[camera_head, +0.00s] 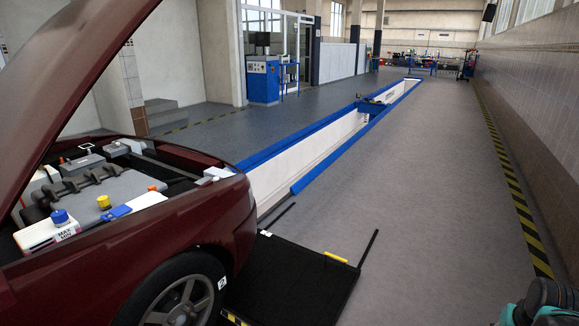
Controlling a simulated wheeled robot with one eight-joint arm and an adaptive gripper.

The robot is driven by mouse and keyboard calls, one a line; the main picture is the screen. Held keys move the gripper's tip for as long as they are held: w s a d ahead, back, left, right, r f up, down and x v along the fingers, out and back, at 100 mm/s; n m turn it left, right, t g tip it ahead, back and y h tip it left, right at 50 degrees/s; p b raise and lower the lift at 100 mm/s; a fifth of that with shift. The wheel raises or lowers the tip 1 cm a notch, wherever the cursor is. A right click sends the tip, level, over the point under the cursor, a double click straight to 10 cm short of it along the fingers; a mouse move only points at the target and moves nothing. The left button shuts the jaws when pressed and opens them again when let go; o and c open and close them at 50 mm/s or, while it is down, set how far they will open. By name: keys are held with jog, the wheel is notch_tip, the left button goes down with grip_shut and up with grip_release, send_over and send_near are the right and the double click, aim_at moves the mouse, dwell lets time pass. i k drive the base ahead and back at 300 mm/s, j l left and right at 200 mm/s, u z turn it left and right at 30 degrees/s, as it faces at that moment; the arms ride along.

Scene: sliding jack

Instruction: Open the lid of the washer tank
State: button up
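A white tank (35,236) with a "MAX MIN" label sits at the near front corner of the open engine bay of a dark red car (215,205). A round blue lid (60,216) is on its top and looks closed. My gripper's fingers do not show. Only a dark and teal part of my arm is at the bottom right corner, far from the tank.
The raised hood (70,70) slants over the bay's left side. A yellow cap (104,202) and a flat blue part (121,211) are near the tank. A black platform (290,280) lies before the car. Floor to its right is clear.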

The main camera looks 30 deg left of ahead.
aim_at(117, 212)
jog(key=i+l+u, duration=0.15)
jog(key=i+u, duration=0.15)
jog(key=i, duration=0.15)
jog(key=i+l+u, duration=0.25)
jog(key=i, duration=0.2)
jog(key=j+u, duration=0.1)
jog(key=u, duration=2.35)
